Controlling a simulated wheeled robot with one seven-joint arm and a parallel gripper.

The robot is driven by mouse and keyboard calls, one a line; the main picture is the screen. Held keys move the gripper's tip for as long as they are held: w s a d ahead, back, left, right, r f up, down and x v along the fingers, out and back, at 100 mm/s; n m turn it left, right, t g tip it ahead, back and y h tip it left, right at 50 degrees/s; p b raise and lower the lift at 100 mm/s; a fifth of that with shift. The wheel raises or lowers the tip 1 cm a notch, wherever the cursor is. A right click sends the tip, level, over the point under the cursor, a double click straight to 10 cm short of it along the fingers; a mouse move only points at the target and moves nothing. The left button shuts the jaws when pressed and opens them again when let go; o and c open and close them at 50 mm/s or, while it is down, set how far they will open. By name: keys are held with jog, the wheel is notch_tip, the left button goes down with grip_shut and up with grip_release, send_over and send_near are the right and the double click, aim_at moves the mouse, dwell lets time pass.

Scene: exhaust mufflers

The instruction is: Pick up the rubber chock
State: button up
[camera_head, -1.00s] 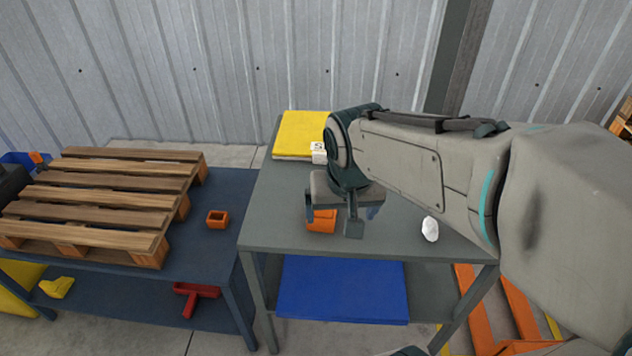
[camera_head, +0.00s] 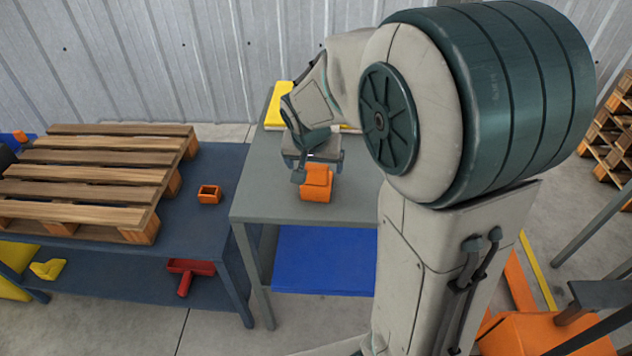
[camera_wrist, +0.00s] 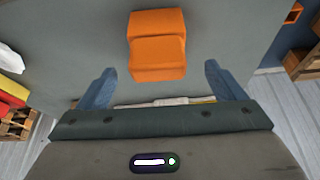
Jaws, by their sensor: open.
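The rubber chock appears to be the orange stepped block (camera_head: 316,188) on the grey table (camera_head: 262,190). In the wrist view the orange block (camera_wrist: 157,48) lies ahead, centred between the two fingers. My gripper (camera_head: 318,168) is at the far side of the block in the head view, with its fingers spread. In the wrist view my gripper (camera_wrist: 160,72) is open and empty, one finger on each side of the block's near end. I see no contact, and the height gap is hard to judge.
A blue table (camera_head: 222,172) stands to the left with a wooden pallet (camera_head: 90,172) and a small orange open box (camera_head: 209,194). A yellow stack (camera_head: 275,107) lies at the grey table's back. A white lump (camera_wrist: 10,57) is at the wrist view's left.

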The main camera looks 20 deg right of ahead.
jog(key=shift+x, duration=2.75)
jog(key=shift+s, duration=0.15)
jog(key=c, duration=1.3)
